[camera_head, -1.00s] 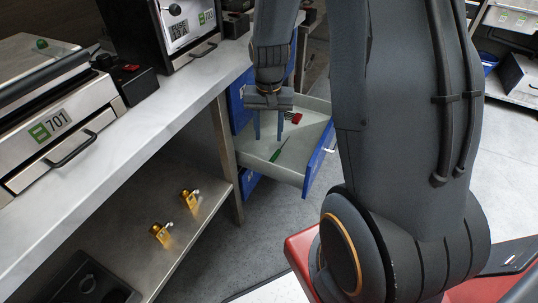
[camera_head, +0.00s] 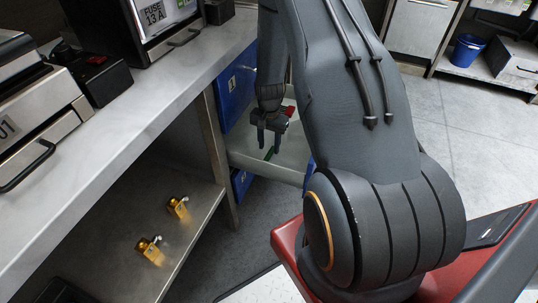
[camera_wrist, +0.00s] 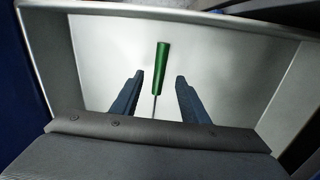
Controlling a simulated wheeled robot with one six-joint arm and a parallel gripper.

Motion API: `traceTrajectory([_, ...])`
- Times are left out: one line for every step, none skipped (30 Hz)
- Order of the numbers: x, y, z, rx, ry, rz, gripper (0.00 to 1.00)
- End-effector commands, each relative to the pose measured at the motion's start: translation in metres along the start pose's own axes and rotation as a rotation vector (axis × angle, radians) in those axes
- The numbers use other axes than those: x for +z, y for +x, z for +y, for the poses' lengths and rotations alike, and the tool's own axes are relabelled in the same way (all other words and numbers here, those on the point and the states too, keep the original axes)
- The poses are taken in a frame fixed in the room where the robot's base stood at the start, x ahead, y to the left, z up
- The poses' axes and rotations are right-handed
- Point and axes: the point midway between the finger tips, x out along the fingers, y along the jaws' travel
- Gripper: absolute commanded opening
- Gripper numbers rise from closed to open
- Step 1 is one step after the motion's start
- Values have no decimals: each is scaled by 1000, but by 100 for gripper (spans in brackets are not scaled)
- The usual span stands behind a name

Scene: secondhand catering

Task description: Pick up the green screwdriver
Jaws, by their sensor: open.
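The green screwdriver (camera_wrist: 162,66) lies in an open drawer (camera_wrist: 219,58) in the wrist view, its green handle pointing away and its thin shaft running back between my fingers. My gripper (camera_wrist: 157,88) is open, with one finger on each side of the shaft and nothing held. In the head view, my gripper (camera_head: 269,143) hangs down into the drawer (camera_head: 262,166). A bit of the screwdriver's green handle (camera_head: 268,154) shows by the fingers. How far the fingertips are above the drawer floor is hard to tell.
A red object (camera_head: 289,111) shows behind my gripper. The drawer walls enclose the gripper closely. A steel counter (camera_head: 150,105) runs along the left, with a lower shelf (camera_head: 180,238) holding two brass fittings (camera_head: 151,250). Clear floor (camera_head: 480,135) lies to the right.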

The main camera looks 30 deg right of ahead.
Motion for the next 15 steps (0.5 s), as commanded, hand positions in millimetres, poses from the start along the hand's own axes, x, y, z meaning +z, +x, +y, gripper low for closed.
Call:
traceTrajectory([1, 9, 3, 2, 0, -3, 41])
traceTrajectory([1, 13, 3, 2, 0, -3, 41])
traceTrajectory([1, 18, 2, 1, -2, -1, 41])
traceTrajectory([1, 22, 2, 1, -2, -1, 41])
traceTrajectory([1, 24, 2, 1, -3, -1, 41])
traceTrajectory([1, 27, 1, 1, -3, 0, 41])
traceTrajectory([1, 29, 1, 1, -3, 0, 41])
traceTrajectory([1, 30, 1, 1, -4, 0, 41])
traceTrajectory([1, 31, 1, 1, -4, 0, 41])
traceTrajectory([1, 31, 1, 1, -4, 0, 41])
traceTrajectory([1, 31, 1, 0, -5, 0, 41])
traceTrajectory([1, 31, 1, 0, -5, 0, 41])
traceTrajectory([1, 31, 1, 0, -5, 0, 41])
traceTrajectory([1, 31, 1, 0, -5, 0, 41])
traceTrajectory([1, 31, 1, 0, -5, 0, 39])
